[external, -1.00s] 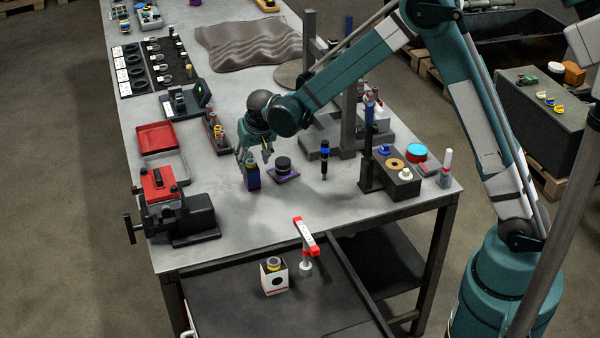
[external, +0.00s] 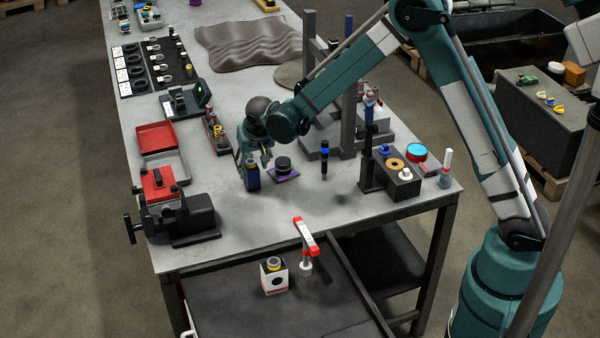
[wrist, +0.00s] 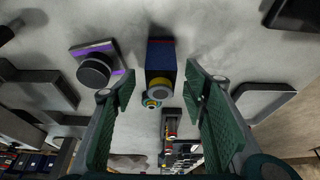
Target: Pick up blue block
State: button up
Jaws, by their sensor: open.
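The blue block (external: 252,178) stands upright on the grey workbench, dark blue with a yellow and grey round piece on its top. My gripper (external: 252,160) is over the top of the block, pointing down. In the wrist view my gripper (wrist: 163,108) is open, its green pads apart on either side with clear space to the block. I cannot tell how much of the block lies between the pads in depth.
A black round knob on a purple-edged plate (external: 284,172) stands close right of the block. A dark blue-banded tool (external: 324,160) stands farther right. A black vise with a red top (external: 168,205) is at left. The bench front of the block is clear.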

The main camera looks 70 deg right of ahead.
jog(key=shift+x, duration=2.15)
jog(key=c, duration=1.2)
jog(key=shift+c, duration=0.2)
jog(key=shift+r, duration=0.1)
jog(key=shift+r, duration=4.9)
